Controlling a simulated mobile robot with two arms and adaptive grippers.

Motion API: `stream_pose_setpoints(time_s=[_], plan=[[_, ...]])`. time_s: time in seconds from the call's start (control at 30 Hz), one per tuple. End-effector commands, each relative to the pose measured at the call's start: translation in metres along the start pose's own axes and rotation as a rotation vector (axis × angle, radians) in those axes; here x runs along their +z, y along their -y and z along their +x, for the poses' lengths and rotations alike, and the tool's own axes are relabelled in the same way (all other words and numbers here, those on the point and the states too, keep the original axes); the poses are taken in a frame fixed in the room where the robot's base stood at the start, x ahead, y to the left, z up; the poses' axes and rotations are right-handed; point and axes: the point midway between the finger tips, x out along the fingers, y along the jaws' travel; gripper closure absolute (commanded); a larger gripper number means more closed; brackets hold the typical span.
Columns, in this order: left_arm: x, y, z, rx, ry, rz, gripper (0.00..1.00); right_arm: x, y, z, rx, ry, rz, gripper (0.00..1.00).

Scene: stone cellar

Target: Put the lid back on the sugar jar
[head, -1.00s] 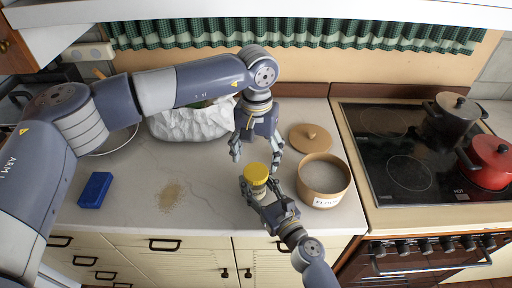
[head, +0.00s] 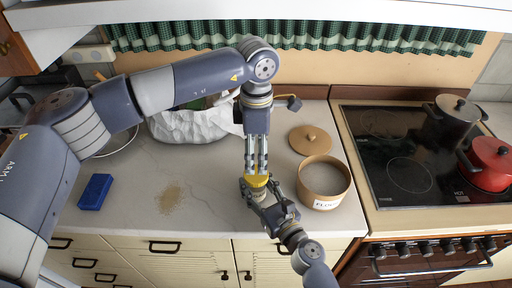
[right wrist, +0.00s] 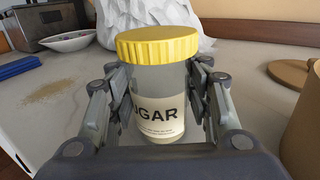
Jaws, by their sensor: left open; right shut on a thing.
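The sugar jar (right wrist: 158,105) is a clear jar with a pale label, upright between the fingers of my right gripper (right wrist: 160,120), which is shut on it. The yellow lid (right wrist: 158,45) sits on top of the jar and looks level; whether it is tight I cannot tell. In the head view the lid (head: 256,182) is partly covered by my left gripper (head: 257,170). That gripper is open, its fingers pointing down at the lid; contact cannot be told. It does not show in the right wrist view.
An open flour canister (head: 324,179) stands close right of my right gripper, its round lid (head: 310,139) behind it. A white bag (head: 190,126) is behind left. The stove holds two pots.

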Motion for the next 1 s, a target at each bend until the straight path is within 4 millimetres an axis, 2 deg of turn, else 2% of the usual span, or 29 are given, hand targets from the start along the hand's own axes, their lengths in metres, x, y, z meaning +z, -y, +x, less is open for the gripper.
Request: stream_pose_setpoints(time_s=[0.2,0.43,0.6,1.0], plan=[[-0.0002,0.0002,-0.0044,0.0,0.001,-0.396,0.3,-0.0003,0.0,0.0,0.0,0.0,0.0,1.0],[-0.001,0.0005,-0.0074,0.001,0.0,-0.694,0.3,-0.0002,0.0,0.0,0.0,0.0,0.0,1.0],[-0.001,0.0005,-0.0084,0.001,0.0,-0.787,0.3,-0.0002,0.0,0.0,0.0,0.0,0.0,1.0],[-0.001,0.0005,-0.0072,0.0,0.0,-0.798,0.3,-0.0001,0.0,0.0,0.0,0.0,0.0,1.0]])
